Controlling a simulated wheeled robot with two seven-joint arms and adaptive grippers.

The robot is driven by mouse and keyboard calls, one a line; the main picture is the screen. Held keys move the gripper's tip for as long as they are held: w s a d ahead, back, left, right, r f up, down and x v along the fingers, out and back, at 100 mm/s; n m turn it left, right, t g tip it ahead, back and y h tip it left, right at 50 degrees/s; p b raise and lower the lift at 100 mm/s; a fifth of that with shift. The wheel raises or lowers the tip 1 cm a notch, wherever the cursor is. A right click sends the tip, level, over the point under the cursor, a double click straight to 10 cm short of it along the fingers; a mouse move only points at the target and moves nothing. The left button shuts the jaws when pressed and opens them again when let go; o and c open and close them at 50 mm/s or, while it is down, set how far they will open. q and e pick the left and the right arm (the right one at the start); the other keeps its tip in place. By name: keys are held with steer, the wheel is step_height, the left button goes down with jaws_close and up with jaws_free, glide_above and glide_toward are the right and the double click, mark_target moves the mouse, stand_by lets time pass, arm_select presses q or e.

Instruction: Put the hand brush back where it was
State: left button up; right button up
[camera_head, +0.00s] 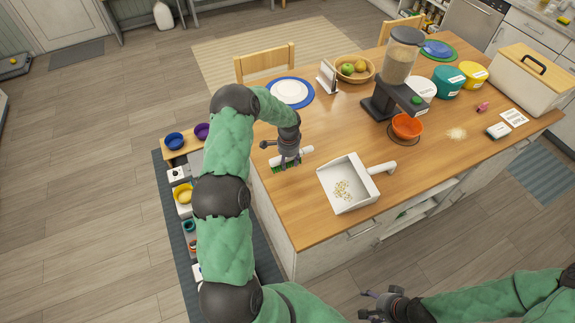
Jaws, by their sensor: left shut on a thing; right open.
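The hand brush (305,155) has a white handle and green bristles that show just below my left gripper. My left gripper (287,160) is shut on the brush over the left part of the wooden table (320,225). I cannot tell whether the bristles touch the table top. A white dustpan (357,184) with crumbs in it lies to the right of the brush, its handle pointing right. My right gripper (372,304) is open and empty in front of the table, at the bottom of the view.
A feed dispenser (398,70) stands over an orange bowl (407,126) on the table. A small pile of crumbs (456,133), a white block and a card lie at the right. A plate (290,91), fruit bowl (357,70), tubs and a bread box (535,75) line the back.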

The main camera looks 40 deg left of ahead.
mark_target(288, 166)
arm_select(q)
steer(key=shift+a+f, duration=0.25)
steer(key=shift+f+p, duration=0.35)
steer(key=shift+f, duration=1.2)
steer(key=shift+f, duration=0.15)
steer(key=o, duration=1.3)
step_height(288, 166, up, 12)
steer(key=shift+r+b, duration=0.15)
steer(key=shift+b, duration=0.45)
